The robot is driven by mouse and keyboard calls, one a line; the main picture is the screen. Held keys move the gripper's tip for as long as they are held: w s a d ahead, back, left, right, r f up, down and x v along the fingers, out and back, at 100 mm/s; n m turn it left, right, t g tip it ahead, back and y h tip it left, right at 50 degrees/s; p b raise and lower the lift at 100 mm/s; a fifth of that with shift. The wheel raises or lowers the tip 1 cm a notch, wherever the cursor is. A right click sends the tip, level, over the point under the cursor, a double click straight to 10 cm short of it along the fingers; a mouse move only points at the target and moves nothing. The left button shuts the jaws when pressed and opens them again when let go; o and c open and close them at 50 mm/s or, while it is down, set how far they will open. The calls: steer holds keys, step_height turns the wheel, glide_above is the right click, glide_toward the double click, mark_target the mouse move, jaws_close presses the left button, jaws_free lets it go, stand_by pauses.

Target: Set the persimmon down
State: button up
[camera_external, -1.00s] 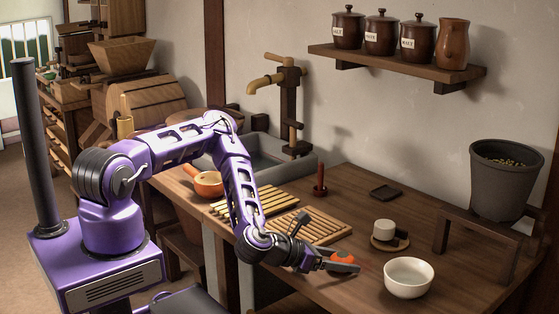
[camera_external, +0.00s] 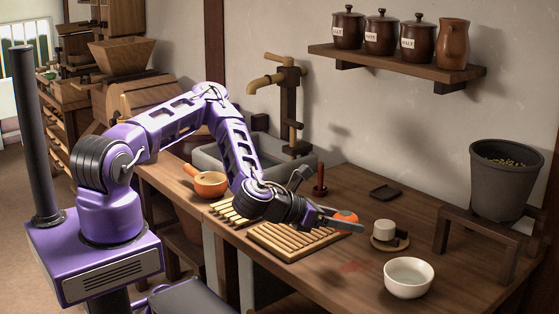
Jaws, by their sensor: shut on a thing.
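The orange persimmon (camera_external: 345,216) is between the fingers of my gripper (camera_external: 347,222), which is shut on it. The near finger hides its lower part. My gripper reaches to the right past the slatted wooden rack (camera_external: 290,247), with the persimmon to the left of the small white cup. The persimmon appears raised above the wooden counter (camera_external: 330,285), though its exact height is hard to tell.
A white bowl (camera_external: 409,278) stands at the counter's front right. A white cup (camera_external: 384,229) sits on a round coaster, near a dark square tile (camera_external: 385,193). A red candlestick (camera_external: 320,180) stands behind my gripper. A faint reddish patch (camera_external: 352,266) marks bare counter left of the bowl.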

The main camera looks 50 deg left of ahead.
mark_target(346, 213)
step_height(346, 213, up, 5)
steer(key=shift+w+f, duration=0.1)
steer(key=shift+f, duration=0.05)
steer(key=w+a+f+m+h, duration=0.1)
steer(key=w+f+h, duration=0.1)
steer(key=w+f, duration=0.3)
steer(key=w+b, duration=0.1)
steer(key=w, duration=0.1)
steer(key=shift+w+m+g, duration=0.3)
steer(key=shift+m+g, duration=0.1)
steer(key=w+a+r+m+g+h+b, duration=0.1)
steer(key=w+a+r+m+g+h, duration=0.1)
steer(key=w+a, duration=0.6)
steer(key=w+a+r+m+g+h+b, duration=0.1)
steer(key=w+a+r+m+g+h, duration=0.15)
steer(key=w+a, duration=0.5)
steer(key=shift+m+t, duration=0.25)
steer(key=f, duration=0.5)
steer(key=s+a+f+b, duration=0.1)
steer(key=f, duration=0.8)
steer(key=shift+s+a+f, duration=0.15)
steer(key=shift+a+f, duration=0.05)
steer(key=shift+f, duration=0.15)
steer(key=shift+f+b, duration=0.1)
steer(key=shift+b, duration=0.2)
steer(key=o, duration=1.4)
